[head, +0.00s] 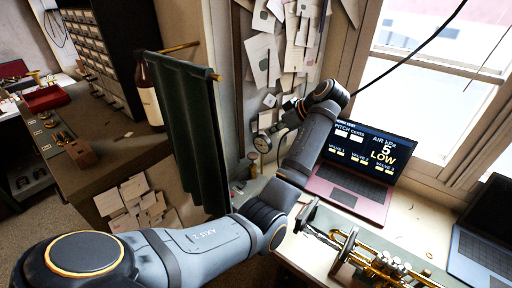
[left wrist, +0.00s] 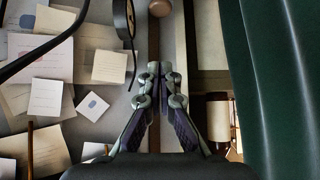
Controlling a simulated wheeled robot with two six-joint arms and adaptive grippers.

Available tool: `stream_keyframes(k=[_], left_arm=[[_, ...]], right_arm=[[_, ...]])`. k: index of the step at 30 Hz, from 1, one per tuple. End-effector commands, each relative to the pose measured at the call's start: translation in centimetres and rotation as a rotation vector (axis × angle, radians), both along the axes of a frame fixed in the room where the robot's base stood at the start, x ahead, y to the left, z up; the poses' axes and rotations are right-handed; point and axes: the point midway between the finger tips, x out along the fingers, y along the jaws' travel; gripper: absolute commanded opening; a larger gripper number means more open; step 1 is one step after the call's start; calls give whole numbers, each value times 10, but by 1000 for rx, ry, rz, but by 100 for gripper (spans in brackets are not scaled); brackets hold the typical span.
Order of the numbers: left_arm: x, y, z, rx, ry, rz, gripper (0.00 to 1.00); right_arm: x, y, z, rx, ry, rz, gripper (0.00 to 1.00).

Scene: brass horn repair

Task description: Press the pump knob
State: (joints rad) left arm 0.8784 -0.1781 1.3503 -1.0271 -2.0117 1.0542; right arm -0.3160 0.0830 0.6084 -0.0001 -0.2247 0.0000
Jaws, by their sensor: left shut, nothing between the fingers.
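In the left wrist view, my left gripper (left wrist: 159,75) is shut with its fingertips together and nothing between them. A round brownish knob (left wrist: 160,8), which looks like the pump knob, shows at the top edge beyond the fingertips, apart from them in the picture. I cannot make the knob out surely in the head view. There, my left gripper (head: 275,131) is small and partly hidden by its wrist, close to a round white-faced gauge (head: 263,143) by the wall. My right gripper is not in view.
A red laptop (head: 345,197) reads air 5 kPa, LOW. A brass trumpet (head: 375,264) lies in front of it. A dark green curtain (head: 195,130) hangs on a brass rod left of the gripper. Papers (head: 262,60) cover the wall behind. A second laptop (head: 484,245) stands at right.

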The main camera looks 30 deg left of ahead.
Motion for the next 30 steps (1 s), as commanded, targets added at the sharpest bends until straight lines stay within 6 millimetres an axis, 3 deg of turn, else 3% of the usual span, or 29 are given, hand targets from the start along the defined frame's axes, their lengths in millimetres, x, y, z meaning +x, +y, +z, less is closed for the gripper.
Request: stream_keyframes(k=[5, 11, 13, 18, 24, 30], left_arm=[[1, 9, -15, 1, 1, 1, 0], [2, 38, -44, 3, 2, 1, 0], [3, 49, -46, 2, 5, 1, 0], [4, 73, -71, 2, 4, 0, 0], [5, 70, -101, 0, 4, -2, 0], [5, 70, -112, 0, 1, -3, 0]], right_arm=[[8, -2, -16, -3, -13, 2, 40], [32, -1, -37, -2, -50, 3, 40], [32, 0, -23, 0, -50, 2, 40], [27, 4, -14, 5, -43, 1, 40], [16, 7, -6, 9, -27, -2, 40], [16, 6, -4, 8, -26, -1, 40]])
